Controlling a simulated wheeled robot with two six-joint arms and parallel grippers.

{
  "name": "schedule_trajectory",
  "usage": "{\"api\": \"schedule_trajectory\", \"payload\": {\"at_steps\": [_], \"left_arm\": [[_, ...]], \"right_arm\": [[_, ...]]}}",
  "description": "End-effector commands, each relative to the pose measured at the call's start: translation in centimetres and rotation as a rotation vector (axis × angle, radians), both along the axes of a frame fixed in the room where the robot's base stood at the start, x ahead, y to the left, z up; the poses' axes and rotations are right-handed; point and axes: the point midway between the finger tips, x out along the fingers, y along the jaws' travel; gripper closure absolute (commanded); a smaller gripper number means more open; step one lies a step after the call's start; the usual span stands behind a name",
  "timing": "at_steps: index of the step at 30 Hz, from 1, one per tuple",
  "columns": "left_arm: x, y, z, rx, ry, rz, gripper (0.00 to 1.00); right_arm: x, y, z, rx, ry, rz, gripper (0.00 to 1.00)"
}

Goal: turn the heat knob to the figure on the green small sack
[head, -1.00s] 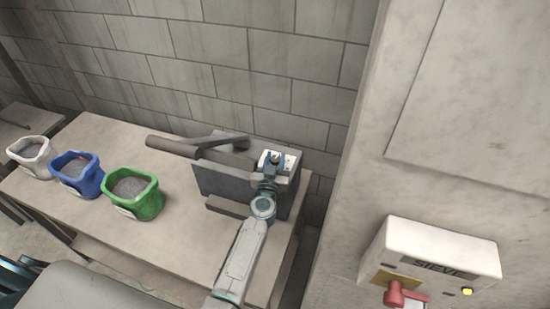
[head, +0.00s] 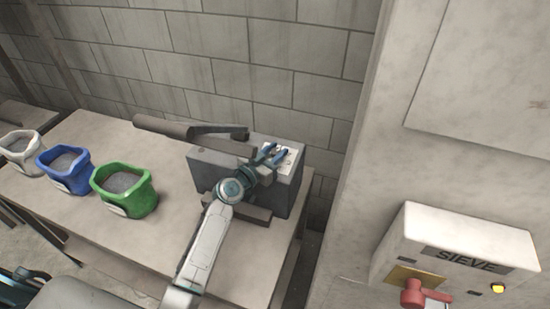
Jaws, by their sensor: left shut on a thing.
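The green small sack (head: 148,202) stands open on the table, filled with grey grains. A pale tag on its front is too small to read. A grey box (head: 205,167) stands at the table's right end, with a white plate (head: 287,165) on its top. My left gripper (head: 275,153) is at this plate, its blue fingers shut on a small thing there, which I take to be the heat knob. The fingers hide the knob, and I cannot read its setting. My right gripper is not in view.
A blue sack (head: 80,183) and a white sack (head: 35,158) stand left of the green one on the table (head: 120,238). A dark tube and bar (head: 165,127) lie behind the box. A SIEVE box with a red handle (head: 412,292) is at the lower right.

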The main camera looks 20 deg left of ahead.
Motion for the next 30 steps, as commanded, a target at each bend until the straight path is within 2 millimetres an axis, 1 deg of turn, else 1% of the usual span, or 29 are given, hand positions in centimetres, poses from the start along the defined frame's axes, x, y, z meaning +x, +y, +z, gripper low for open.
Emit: {"api": "schedule_trajectory", "payload": {"at_steps": [3,14,15,17,18,26,30], "left_arm": [[0.1,0.0,0.1,0.001,-0.003,-0.008,0.93],[0.1,0.0,0.2,0.001,-0.003,-0.010,0.93],[0.1,0.0,0.2,0.001,-0.003,-0.010,0.64],[0.0,0.0,0.2,0.001,-0.002,-0.010,0.53],[0.0,0.0,0.2,0.001,-0.002,-0.010,0.48],[-0.1,0.0,0.0,0.001,0.001,-0.010,0.48],[-1.0,0.5,-0.2,0.002,-0.001,-0.010,0.48]], "right_arm": [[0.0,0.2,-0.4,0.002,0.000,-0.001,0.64],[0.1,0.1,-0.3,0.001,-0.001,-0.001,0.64],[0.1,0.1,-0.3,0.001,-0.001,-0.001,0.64],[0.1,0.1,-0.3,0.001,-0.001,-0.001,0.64],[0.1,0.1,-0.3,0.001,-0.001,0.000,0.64],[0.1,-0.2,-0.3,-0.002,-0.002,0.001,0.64],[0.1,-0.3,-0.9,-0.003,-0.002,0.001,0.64]]}}
